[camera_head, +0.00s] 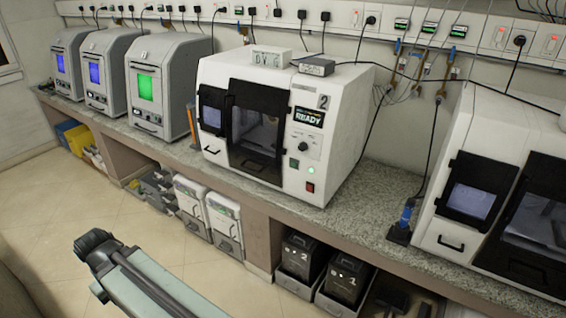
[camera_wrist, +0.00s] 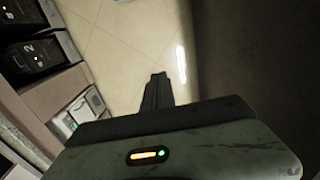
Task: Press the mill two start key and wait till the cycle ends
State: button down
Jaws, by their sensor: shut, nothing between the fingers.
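Mill two (camera_head: 255,118) is a white cabinet marked 2 on the bench in the head view. Its dark front doors look closed, and its small display (camera_head: 309,117) reads READY. A green key (camera_head: 294,163), likely the start key, sits low on its front panel, above a red switch (camera_head: 310,187). My arm is at the lower left of the head view, apart from the mill. My gripper (camera_wrist: 157,78) shows in the wrist view, shut and empty, over the floor. The mill's front is not in the wrist view.
Another white mill (camera_head: 455,233) stands to the right on the bench (camera_head: 380,215), with a blue-handled thing (camera_head: 406,213) between. Several grey ovens (camera_head: 168,85) stand left. Dark bins (camera_head: 346,279) sit below. The tiled floor (camera_head: 50,225) in front is open.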

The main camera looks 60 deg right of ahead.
jog(key=shift+w, duration=0.1)
jog(key=w+d+f+m+t+h+b, duration=0.1)
jog(key=w+d+m+t+h+b, duration=0.2)
jog(key=d, duration=0.9)
jog(key=w+d+f+t+h+b, duration=0.1)
jog(key=w+d+f+t+b, duration=0.15)
jog(key=d+b, duration=0.65)
jog(key=w+d+f+m+t+h+b, duration=0.1)
jog(key=w+d+m+t+h, duration=0.2)
jog(key=d, duration=1.2)
jog(key=s+d+r+t+h+b, duration=0.1)
jog(key=s+d+r+h+b, duration=0.2)
jog(key=d, duration=0.6)
jog(key=s+d+r+t+h+b, duration=0.1)
jog(key=s+d+h+b, duration=0.2)
jog(key=d, duration=0.7)
jog(key=s+d+r+n+t+h+b, duration=0.1)
jog(key=s+d+r+t+h+b, duration=0.1)
jog(key=s+d+r+b, duration=0.3)
jog(key=s+d+t+b, duration=0.1)
jog(key=s+d, duration=0.2)
jog(key=s, duration=0.3)
jog(key=shift+s+d+n+h+b, duration=0.2)
jog(key=shift+n+h+b, duration=0.1)
jog(key=shift+b, duration=0.05)
jog(key=shift+t, duration=0.25)
